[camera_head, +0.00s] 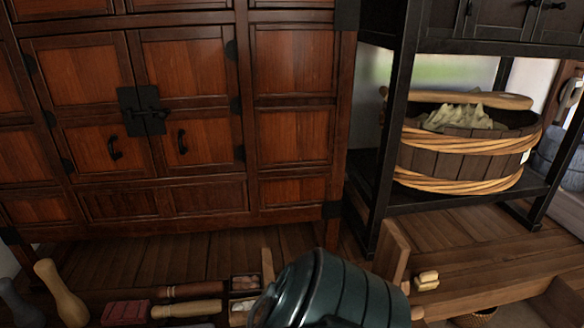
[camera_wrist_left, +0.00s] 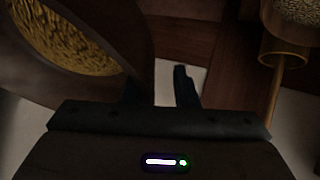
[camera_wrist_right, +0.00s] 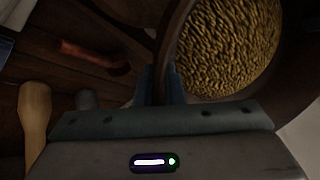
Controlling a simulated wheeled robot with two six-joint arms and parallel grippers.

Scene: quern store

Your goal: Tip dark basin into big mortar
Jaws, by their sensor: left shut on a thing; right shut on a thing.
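The dark basin (camera_wrist_right: 160,40) shows in the right wrist view as a dark brown wall and rim with golden grain (camera_wrist_right: 228,45) inside. It also fills the upper left of the left wrist view (camera_wrist_left: 125,25), with grain in it. My right gripper (camera_wrist_right: 163,85) is shut on its rim. My left gripper (camera_wrist_left: 160,88) is at the basin's edge and shut on it, though its grip is dark and hard to see. I cannot pick out the big mortar with certainty. Neither gripper shows clearly in the head view.
A wooden cabinet (camera_head: 290,100) stands ahead. A black rack at right holds a banded tub (camera_head: 445,155). A teal banded cylinder (camera_head: 335,295) is low centre. A brown vessel (camera_wrist_left: 284,50) stands right in the left wrist view.

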